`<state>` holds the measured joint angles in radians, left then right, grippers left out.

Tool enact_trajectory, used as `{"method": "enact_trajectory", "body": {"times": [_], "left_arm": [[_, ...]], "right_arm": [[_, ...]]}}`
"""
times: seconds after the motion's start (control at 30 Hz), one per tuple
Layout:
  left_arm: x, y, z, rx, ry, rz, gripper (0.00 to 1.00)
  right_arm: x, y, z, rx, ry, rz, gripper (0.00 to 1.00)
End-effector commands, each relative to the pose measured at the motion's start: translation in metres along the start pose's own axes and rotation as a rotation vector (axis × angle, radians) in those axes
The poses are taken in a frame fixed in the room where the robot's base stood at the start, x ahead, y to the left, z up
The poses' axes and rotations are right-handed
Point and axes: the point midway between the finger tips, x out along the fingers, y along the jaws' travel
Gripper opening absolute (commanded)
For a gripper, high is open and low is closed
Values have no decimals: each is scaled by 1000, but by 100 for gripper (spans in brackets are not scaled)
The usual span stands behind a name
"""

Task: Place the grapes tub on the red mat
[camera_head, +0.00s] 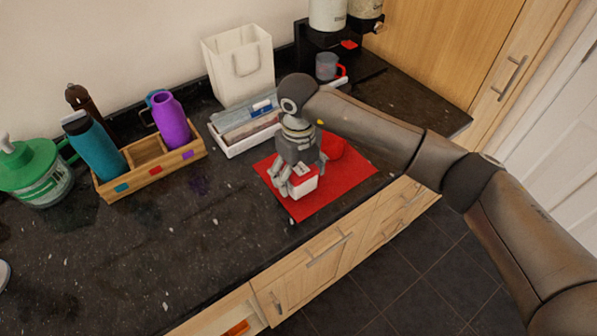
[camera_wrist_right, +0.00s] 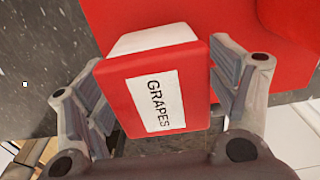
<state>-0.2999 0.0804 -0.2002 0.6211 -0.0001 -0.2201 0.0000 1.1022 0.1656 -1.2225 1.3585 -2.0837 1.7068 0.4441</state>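The grapes tub (camera_wrist_right: 165,95) has a white body, a red lid and a white label reading GRAPES. In the head view the tub (camera_head: 303,187) is at the front part of the red mat (camera_head: 352,172), partly hidden by my right gripper (camera_head: 302,180). I cannot tell whether its base touches the mat or is just above it. The red mat (camera_wrist_right: 115,15) lies behind the tub there. My left gripper is not in view.
A red rounded item (camera_head: 334,146) sits on the mat behind the gripper. A white tray (camera_head: 246,141) is left of the mat, with a white bag (camera_head: 240,68) behind. A wooden caddy (camera_head: 150,172) holds bottles. The front left counter is clear; its front edge is near the mat.

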Motion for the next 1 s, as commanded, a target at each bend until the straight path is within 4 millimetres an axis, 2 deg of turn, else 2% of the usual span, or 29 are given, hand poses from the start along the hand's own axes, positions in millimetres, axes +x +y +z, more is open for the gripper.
{"method": "enact_trajectory", "body": {"times": [0.37, 0.43, 0.8, 1.0], "left_arm": [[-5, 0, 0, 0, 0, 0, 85], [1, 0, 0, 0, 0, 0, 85], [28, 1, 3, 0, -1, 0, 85], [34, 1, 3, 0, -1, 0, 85]], "right_arm": [[-5, 0, 0, 0, 0, 1, 82], [-10, 0, 1, 0, -4, -1, 82], [-88, -1, 1, 0, -4, -3, 82], [-115, 0, 0, 0, -2, -1, 82]]}}
